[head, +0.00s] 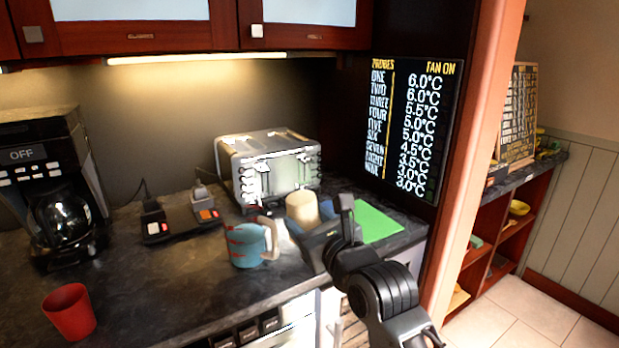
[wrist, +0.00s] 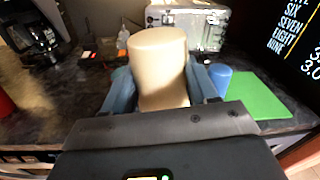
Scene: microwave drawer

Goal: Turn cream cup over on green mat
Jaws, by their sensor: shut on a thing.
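The cream cup (head: 301,207) is between the fingers of my gripper (head: 318,236), left of the green mat in the head view. In the wrist view the cream cup (wrist: 160,65) fills the space between the blue-grey fingers (wrist: 160,90), which are shut on it. Its upper end looks smooth and pale; I cannot tell surely which end is the opening. The green mat (head: 377,222) lies flat on the counter at the right, partly hidden by my arm; it also shows in the wrist view (wrist: 258,102).
A blue cup (wrist: 222,78) stands by the mat's left edge. A teal mug (head: 246,246) stands left of my gripper, a red cup (head: 70,311) far left. A silver toaster (head: 270,168) and a coffee maker (head: 50,185) stand behind. The mat's visible surface is clear.

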